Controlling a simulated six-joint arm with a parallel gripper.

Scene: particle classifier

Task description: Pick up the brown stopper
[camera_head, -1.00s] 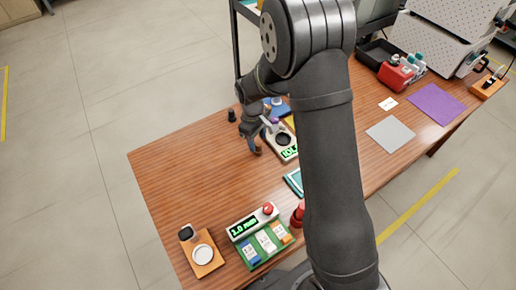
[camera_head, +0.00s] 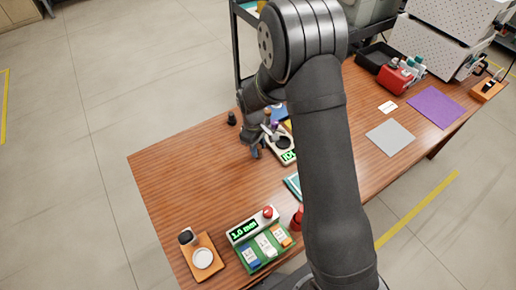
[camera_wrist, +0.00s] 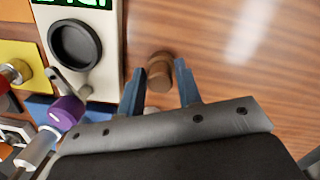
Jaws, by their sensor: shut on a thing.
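The brown stopper (camera_wrist: 159,72) is a small round piece in the wrist view, held between the two blue fingertips. My gripper (camera_wrist: 160,84) is shut on it, one finger on each side. In the head view my gripper (camera_head: 257,148) is over the wooden table, left of the scale; the stopper cannot be made out there. Whether the stopper touches the table is hard to tell.
The scale (camera_wrist: 100,55) with a dark round pan is left of the fingers in the wrist view. A purple-knobbed part (camera_wrist: 66,112) is close beside the left finger. A small black object (camera_head: 231,118) stands behind my gripper.

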